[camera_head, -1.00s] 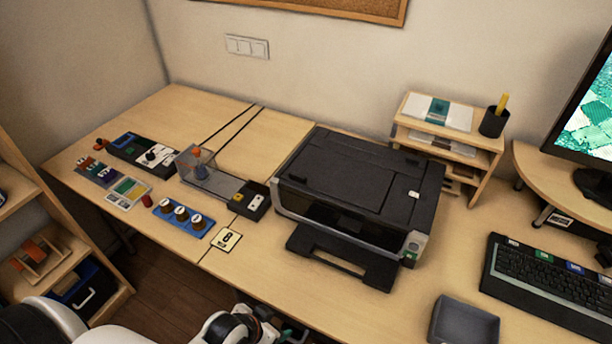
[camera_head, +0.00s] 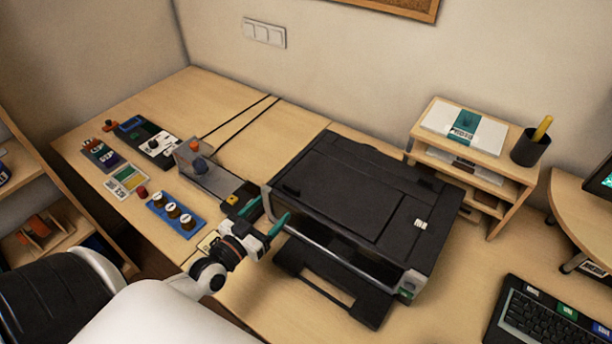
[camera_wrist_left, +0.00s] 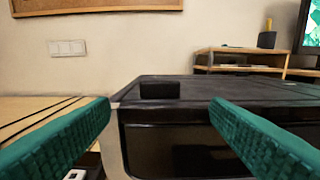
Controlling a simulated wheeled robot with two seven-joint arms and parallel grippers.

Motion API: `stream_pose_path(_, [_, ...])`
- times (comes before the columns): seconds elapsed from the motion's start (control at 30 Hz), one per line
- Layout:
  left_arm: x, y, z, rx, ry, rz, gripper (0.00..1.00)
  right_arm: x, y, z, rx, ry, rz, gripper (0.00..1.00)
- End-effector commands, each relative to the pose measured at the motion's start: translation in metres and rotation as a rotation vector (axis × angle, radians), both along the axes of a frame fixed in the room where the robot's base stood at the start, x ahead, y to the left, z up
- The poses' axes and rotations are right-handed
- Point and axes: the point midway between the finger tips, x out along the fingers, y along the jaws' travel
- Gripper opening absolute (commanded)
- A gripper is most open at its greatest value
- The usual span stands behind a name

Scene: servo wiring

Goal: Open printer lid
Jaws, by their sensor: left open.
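The black printer (camera_head: 310,240) stands on the desk with its lid (camera_head: 365,190) closed. Its output tray (camera_head: 330,287) sticks out at the front. A small dark tab (camera_head: 292,188) sits at the lid's front left edge; the tab also shows in the left wrist view (camera_wrist_left: 160,89). My left gripper (camera_head: 264,215) is at the printer's front left corner. It is open and empty, its green fingers parted. In the left wrist view the tab lies ahead, between the two fingers (camera_wrist_left: 160,118). I cannot tell whether a finger touches the printer. My right gripper is not in view.
Left of the printer are a blue block with several knobs (camera_head: 175,214), a clear-walled device (camera_head: 208,175) and small panels. A wooden shelf (camera_head: 467,165) and a pen cup (camera_head: 531,147) stand at the right back. A keyboard (camera_head: 555,315) lies at the right front.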

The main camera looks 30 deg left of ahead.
Motion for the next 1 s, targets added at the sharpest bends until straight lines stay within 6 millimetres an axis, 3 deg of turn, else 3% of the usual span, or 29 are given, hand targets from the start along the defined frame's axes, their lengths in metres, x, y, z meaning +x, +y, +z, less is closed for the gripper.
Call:
stream_pose_path(0.17, [0.02, 0.0, 0.003, -0.002, -0.008, 0.003, 0.71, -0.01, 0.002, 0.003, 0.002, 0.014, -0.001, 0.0])
stream_pose_path(0.33, [0.054, -0.003, 0.003, -0.002, -0.008, 0.003, 0.71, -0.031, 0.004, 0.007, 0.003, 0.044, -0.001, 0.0])
stream_pose_path(0.6, [0.101, -0.008, 0.001, 0.0, -0.004, 0.001, 0.71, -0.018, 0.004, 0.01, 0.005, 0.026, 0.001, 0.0])
stream_pose_path(0.8, [0.116, -0.009, 0.0, 0.0, -0.003, 0.0, 0.71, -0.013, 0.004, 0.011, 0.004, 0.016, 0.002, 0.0])
stream_pose_path(1.0, [0.118, -0.01, -0.001, 0.0, -0.001, 0.0, 0.71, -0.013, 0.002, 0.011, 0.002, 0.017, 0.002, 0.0])
